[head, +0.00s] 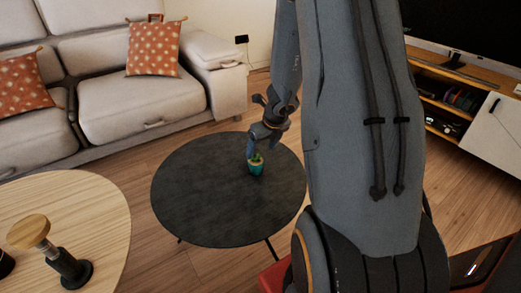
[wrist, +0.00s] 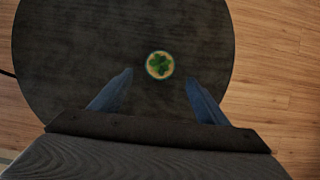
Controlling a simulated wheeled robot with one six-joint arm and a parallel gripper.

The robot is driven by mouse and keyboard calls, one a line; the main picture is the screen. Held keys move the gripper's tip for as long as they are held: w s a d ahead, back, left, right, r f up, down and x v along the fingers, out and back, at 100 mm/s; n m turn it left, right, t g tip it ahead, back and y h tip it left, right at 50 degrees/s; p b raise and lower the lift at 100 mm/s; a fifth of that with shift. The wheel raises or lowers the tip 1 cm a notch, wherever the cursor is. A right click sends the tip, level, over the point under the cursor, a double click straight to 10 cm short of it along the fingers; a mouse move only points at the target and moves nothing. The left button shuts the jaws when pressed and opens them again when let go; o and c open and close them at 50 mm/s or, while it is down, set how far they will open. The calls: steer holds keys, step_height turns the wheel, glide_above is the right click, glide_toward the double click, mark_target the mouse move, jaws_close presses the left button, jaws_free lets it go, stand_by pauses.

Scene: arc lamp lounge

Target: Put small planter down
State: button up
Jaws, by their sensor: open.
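The small planter (head: 256,165) is a teal pot with a green plant in it. It stands upright on the dark round table (head: 200,200), right of the tabletop's middle in the head view. In the wrist view the planter (wrist: 159,65) shows from above as a pale rim around green leaves. My gripper (head: 256,150) is just above the planter in the head view. In the wrist view my gripper (wrist: 159,82) has its two fingers spread wide, and the planter lies just beyond the fingertips, between their lines. The fingers appear not to touch it.
A light wooden round table (head: 105,215) with a wood-topped dark object (head: 62,262) stands at the left. A pale sofa (head: 140,100) with orange cushions is behind. A media cabinet (head: 490,130) is at the right. The rest of the dark tabletop is clear.

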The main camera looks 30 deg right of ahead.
steer(key=s+a+r+n+y, duration=0.1)
steer(key=s+a+r+n, duration=0.1)
steer(key=a+r+n, duration=0.5)
steer(key=s+a+r+n+g+y, duration=0.1)
steer(key=a+r+n, duration=0.3)
steer(key=a, duration=0.5)
steer(key=s+a+r+n+y, duration=0.1)
steer(key=s+a+r+n, duration=0.1)
steer(key=a+r+n, duration=0.4)
steer(key=s+a+r+n+g+h, duration=0.1)
steer(key=s+a+n, duration=0.1)
steer(key=s+n, duration=0.5)
steer(key=s+a+r+n+g, duration=0.1)
steer(key=s+a+r+n, duration=0.1)
steer(key=s+n, duration=0.5)
steer(key=s+a+r+n+g+h, duration=0.1)
steer(key=s+a+r+n, duration=0.1)
steer(key=s+a+n, duration=0.2)
steer(key=s+n, duration=0.3)
steer(key=n, duration=0.1)
steer(key=shift+h, duration=0.3)
